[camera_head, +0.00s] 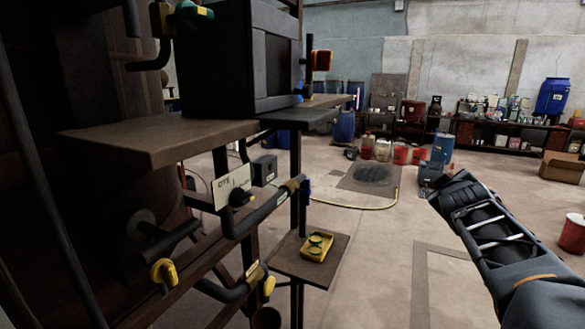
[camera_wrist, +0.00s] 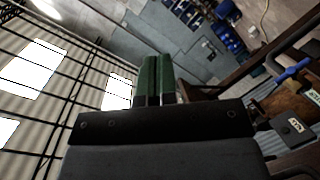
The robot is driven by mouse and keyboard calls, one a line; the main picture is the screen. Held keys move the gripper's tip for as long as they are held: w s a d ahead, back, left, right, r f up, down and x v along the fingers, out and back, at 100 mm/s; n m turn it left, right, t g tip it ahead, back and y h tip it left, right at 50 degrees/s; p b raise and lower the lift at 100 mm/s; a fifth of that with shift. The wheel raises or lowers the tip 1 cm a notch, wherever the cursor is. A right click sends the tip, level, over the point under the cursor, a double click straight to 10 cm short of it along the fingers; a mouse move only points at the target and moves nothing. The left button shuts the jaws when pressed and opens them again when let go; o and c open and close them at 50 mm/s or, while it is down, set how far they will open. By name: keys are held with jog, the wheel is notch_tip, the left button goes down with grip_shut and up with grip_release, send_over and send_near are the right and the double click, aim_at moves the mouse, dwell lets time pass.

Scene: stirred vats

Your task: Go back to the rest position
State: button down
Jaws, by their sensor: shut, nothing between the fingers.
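My gripper (camera_wrist: 157,80) shows in the wrist view as two green fingers side by side beyond a dark plate, shut and empty. It points past the wall and roof beams, touching nothing that I can see. In the head view my dark arm reaches in from the lower right, over open floor and apart from the rack on the left. The fingers cannot be made out clearly there.
On the left is a rack with pipes, a yellow-handled valve (camera_head: 163,272) and a brown shelf (camera_head: 160,138). A yellow tray (camera_head: 316,247) sits on a low board. A yellow hose (camera_head: 350,207) crosses the floor. A red bucket (camera_head: 573,233) stands far right.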

jog(key=s+a+f+m+g+y, duration=0.25)
jog(key=s+a+f+g, duration=0.2)
jog(key=f, duration=0.35)
jog(key=s+a+f+m+g+y, duration=0.1)
jog(key=s+a+f+m+g, duration=0.25)
jog(key=s+f, duration=0.35)
jog(key=s+a+f+n+g+y, duration=0.1)
jog(key=s+a+f+y, duration=0.2)
jog(key=s+a+f, duration=0.4)
jog(key=s+a, duration=0.2)
jog(key=a, duration=0.2)
jog(key=shift+s+f+g, duration=0.15)
jog(key=shift+f+g, duration=0.15)
jog(key=shift+g, duration=0.1)
jog(key=c, duration=1.8)
grip_release()
jog(key=shift+c, duration=0.2)
